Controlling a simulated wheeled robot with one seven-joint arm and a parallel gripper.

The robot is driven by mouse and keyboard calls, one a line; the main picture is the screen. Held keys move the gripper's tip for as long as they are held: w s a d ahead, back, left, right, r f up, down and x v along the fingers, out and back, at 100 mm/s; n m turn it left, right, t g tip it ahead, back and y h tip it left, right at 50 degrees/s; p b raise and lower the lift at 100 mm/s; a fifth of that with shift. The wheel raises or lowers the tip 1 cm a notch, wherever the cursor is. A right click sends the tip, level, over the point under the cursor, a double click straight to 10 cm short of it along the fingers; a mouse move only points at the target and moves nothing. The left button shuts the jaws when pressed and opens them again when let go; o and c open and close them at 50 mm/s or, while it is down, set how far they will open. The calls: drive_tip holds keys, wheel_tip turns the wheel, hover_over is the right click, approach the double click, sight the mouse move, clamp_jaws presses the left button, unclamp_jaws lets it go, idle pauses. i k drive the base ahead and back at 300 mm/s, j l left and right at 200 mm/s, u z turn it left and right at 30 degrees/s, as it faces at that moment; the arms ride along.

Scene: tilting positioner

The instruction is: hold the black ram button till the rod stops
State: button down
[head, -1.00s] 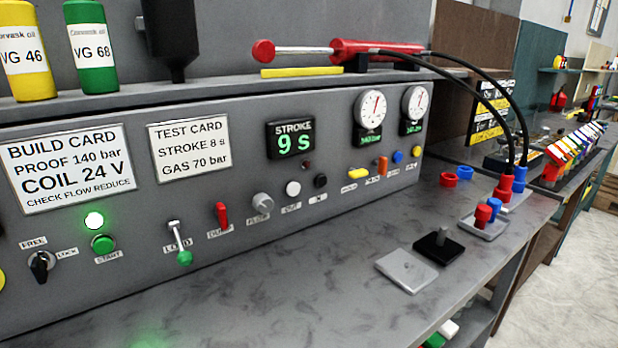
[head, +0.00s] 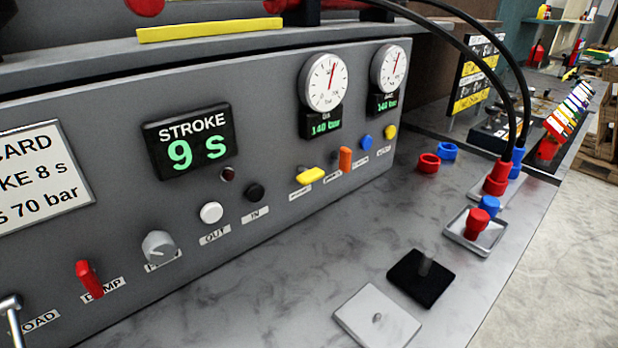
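The black ram button (head: 254,192) is on the grey panel, above a label reading IN. A white button (head: 211,212) sits just left of it, above a label reading OUT. The stroke display (head: 190,143) reads 9 s in green. A small dark red lamp (head: 228,174) above the buttons looks unlit. The red ram (head: 300,8) on the top shelf is mostly cut off by the upper edge, so its rod is largely out of view. My gripper is not in view, and nothing touches the black button.
Two gauges (head: 325,83) (head: 390,68) read 140 bar. A grey knob (head: 158,247), red dump lever (head: 88,278) and yellow lever (head: 310,176) stick out nearby. Black hoses run down to red and blue couplings (head: 496,178). The bench top (head: 270,285) before the buttons is clear.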

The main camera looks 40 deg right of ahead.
sight(255, 192)
drive_tip(key=k+l+u, duration=0.1)
drive_tip(key=l+u, duration=0.25)
drive_tip(key=k+l+u, duration=0.1)
drive_tip(key=u, duration=0.25)
